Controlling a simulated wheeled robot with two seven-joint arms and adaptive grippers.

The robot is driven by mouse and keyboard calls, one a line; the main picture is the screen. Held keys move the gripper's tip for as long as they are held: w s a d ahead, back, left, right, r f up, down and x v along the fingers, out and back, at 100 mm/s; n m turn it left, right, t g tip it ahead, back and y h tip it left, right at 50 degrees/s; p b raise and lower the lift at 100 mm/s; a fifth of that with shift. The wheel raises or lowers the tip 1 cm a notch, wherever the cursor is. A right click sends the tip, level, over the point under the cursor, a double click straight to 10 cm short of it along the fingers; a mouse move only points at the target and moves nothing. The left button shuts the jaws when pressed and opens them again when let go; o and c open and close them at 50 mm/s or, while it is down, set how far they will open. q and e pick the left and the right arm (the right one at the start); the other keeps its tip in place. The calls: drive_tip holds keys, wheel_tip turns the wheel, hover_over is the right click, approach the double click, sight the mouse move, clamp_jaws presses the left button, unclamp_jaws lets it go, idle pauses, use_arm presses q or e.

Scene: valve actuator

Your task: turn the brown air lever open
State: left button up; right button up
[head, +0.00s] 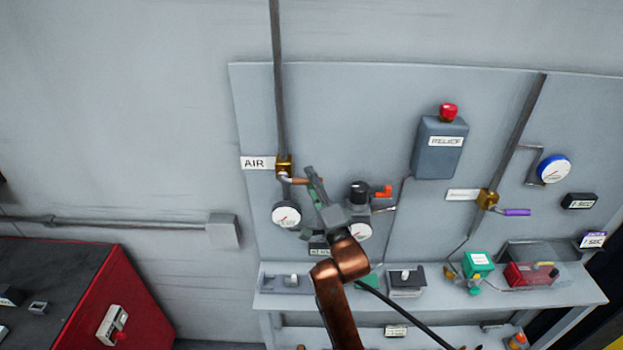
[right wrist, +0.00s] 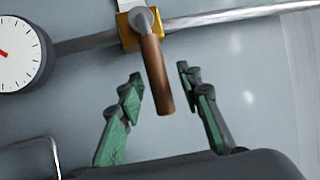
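The brown air lever (head: 301,181) sticks out to the right from a brass valve (head: 284,163) beside the AIR label (head: 254,163). In the right wrist view the lever (right wrist: 156,75) hangs from the brass valve (right wrist: 140,30) on a grey pipe. My right gripper (head: 309,202) is at the lever's free end. In the right wrist view its green-padded fingers (right wrist: 159,76) are open, one on each side of the lever, with a visible gap on both sides. My left gripper is not in view.
A white gauge (head: 286,215) sits just below the valve. A black knob (head: 360,190) and orange handle (head: 382,191) are to the right. A shelf (head: 335,301) with several small devices runs below the panel. A red cabinet (head: 125,295) stands lower left.

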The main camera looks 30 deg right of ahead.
drive_tip(key=shift+w, duration=0.15)
drive_tip(key=shift+c, duration=0.3)
clamp_jaws()
idle(0.4)
